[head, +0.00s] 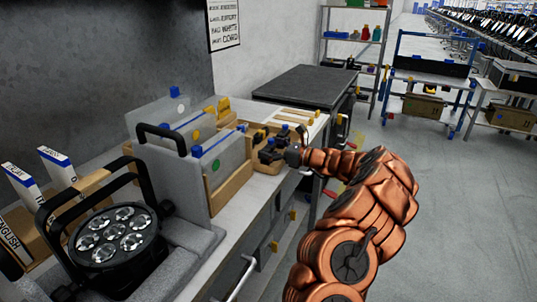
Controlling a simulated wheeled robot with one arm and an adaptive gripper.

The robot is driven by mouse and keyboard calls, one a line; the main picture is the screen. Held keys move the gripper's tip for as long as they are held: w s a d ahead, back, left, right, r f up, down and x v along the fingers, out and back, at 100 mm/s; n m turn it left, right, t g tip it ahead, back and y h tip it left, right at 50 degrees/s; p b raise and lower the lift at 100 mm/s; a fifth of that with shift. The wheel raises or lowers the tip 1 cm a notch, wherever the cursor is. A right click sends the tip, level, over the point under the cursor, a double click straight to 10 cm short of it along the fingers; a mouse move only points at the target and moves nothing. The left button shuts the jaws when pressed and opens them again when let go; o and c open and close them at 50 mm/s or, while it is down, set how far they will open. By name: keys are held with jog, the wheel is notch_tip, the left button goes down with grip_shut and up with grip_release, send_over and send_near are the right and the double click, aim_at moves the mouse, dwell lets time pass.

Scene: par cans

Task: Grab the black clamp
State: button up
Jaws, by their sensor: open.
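Several small black clamp-like items (268,151) sit in a shallow wooden tray (267,169) on the workbench, near the picture's middle. They are small and bunched, so I cannot tell their outlines apart well. My gripper (292,156), at the end of my copper-coloured arm, is at the right edge of this tray, close beside the black items. It is open. It is small and dark against them, so its fingertips are hard to make out, and I cannot tell whether it touches a clamp.
A black par can (110,237) with several lenses stands in a grey foam holder (192,237) at the front left. Grey upright panels in wooden holders (229,187) stand left of the tray. A dark-topped cabinet (305,84) is behind. Open floor (455,200) lies right.

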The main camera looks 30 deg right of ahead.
aim_at(269, 146)
jog(key=shift+c, duration=0.3)
jog(key=c, duration=1.3)
jog(key=shift+r, duration=1.55)
jog(key=shift+s+r, duration=0.25)
jog(key=s, duration=0.5)
jog(key=s+a+r, duration=0.1)
jog(key=s, duration=0.9)
jog(key=shift+s+a+r, duration=0.2)
jog(key=shift+a, duration=0.2)
